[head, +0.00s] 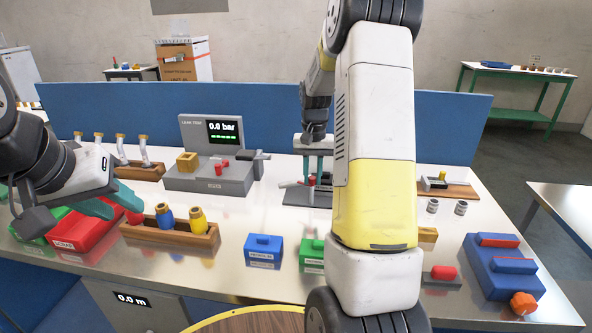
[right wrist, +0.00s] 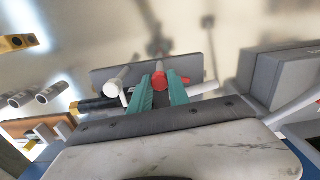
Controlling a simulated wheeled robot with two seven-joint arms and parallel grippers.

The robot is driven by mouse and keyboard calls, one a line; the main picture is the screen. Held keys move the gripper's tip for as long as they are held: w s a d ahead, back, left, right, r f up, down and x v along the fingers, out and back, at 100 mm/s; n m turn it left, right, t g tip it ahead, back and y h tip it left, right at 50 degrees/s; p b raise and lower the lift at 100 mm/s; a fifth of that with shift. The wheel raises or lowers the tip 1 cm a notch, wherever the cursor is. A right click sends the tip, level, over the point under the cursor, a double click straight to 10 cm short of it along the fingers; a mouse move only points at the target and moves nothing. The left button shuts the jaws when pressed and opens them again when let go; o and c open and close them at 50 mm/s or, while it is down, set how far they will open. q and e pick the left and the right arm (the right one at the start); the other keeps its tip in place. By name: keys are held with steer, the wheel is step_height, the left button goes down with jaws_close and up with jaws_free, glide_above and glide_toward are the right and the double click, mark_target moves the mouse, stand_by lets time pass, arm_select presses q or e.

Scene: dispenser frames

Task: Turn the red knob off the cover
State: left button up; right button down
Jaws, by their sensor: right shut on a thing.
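The red knob (right wrist: 158,78) sits between the teal fingertips of my right gripper (right wrist: 161,90) in the right wrist view, and the gripper is shut on it. In the head view the red knob (head: 312,181) shows low between the fingers of my right gripper (head: 318,168), over a dark stand (head: 305,196). A white round post (right wrist: 116,77) stands left of the knob. I cannot tell which part is the cover, as the fingers and wrist hide much of it. My left gripper (head: 112,202) is open and empty above a red bin (head: 85,232).
A leak-test unit (head: 210,178) reading 0.0 bar stands left of the stand. A wooden tray (head: 180,238) with several coloured cylinders, a blue box (head: 263,250) and a green box (head: 312,252) lie in front. A blue partition (head: 240,115) runs behind. Bare metal table lies between them.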

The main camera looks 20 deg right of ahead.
mark_target(312, 177)
steer(key=shift+n, duration=0.8)
steer(key=c, duration=1.2)
jaws_free()
steer(key=shift+c, duration=0.2)
steer(key=shift+r, duration=3.95)
